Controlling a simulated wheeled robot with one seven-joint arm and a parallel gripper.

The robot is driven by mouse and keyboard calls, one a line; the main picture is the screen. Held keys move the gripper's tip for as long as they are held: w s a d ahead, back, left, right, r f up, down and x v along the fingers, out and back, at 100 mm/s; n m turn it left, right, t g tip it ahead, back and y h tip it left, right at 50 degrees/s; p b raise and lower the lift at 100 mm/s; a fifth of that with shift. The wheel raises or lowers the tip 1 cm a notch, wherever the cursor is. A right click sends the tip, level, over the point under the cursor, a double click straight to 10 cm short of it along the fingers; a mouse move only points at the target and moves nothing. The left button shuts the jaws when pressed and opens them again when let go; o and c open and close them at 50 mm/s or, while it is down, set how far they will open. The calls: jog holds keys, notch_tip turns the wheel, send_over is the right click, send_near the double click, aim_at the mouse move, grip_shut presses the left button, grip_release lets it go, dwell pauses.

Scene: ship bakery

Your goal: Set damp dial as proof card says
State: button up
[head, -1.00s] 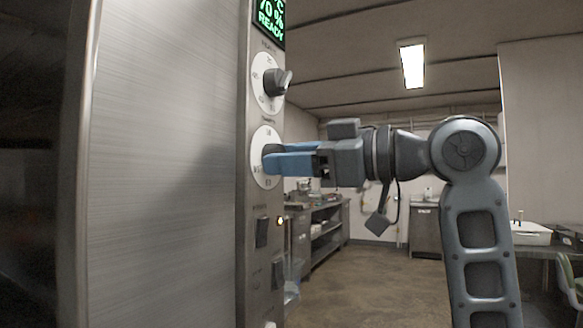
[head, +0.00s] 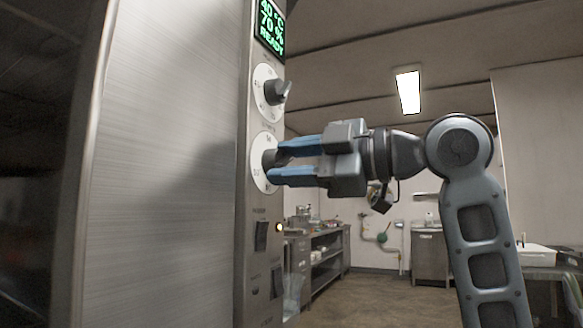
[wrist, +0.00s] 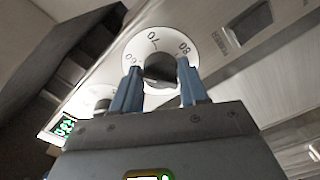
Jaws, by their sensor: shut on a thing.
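The lower white dial (head: 257,178) on the steel panel has a dark knob (head: 269,159). In the wrist view the dial face (wrist: 148,42) shows the numbers 60, 70 and 80, with 70 near the top. My gripper (head: 276,164) is shut on this knob, one blue finger above and one below in the head view. In the wrist view the fingers sit either side of the knob (wrist: 160,66). The green display (head: 270,28) reads 70 % and READY; its top line looks like 40 °C. The proof card is not in view.
An upper dial (head: 262,95) with its own knob sits just above my gripper. Dark switches (head: 261,236) and a small lit lamp (head: 279,227) lie below. A steel bench (head: 325,258) stands far behind.

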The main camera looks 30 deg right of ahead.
dwell(0.4)
jog(key=o, duration=1)
jog(key=shift+o, duration=0.2)
jog(key=v, duration=0.7)
jog(key=shift+s+d, duration=0.25)
jog(key=shift+s, duration=0.05)
